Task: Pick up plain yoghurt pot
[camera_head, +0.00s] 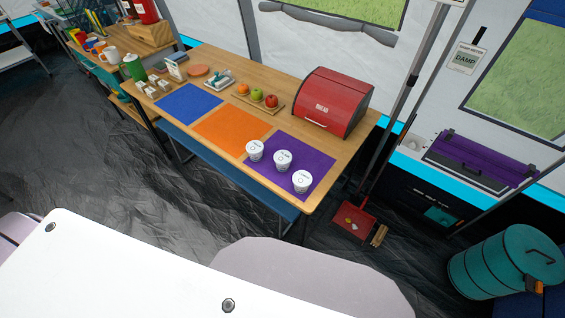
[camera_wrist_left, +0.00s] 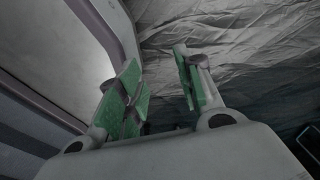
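Three white yoghurt pots with white lids stand at the front right of the wooden table. The left pot (camera_head: 254,151) is at the edge of the orange and purple mats, the middle pot (camera_head: 282,161) and the right pot (camera_head: 301,182) are on the purple mat (camera_head: 318,154). Their lid print is too small to read, so I cannot tell which is plain. My left gripper (camera_wrist_left: 160,88) shows in the left wrist view with green finger pads apart and nothing between them. It is away from the pots, over dark floor sheeting. My right gripper is not in view.
On the table (camera_head: 350,147) stand a red bread bin (camera_head: 330,100), a fruit board (camera_head: 258,99), an orange mat (camera_head: 228,125) and a blue mat (camera_head: 190,103). A blue bench (camera_head: 225,170) runs along its front. A dustpan (camera_head: 352,220) lies on the floor at right, near a teal drum (camera_head: 500,270).

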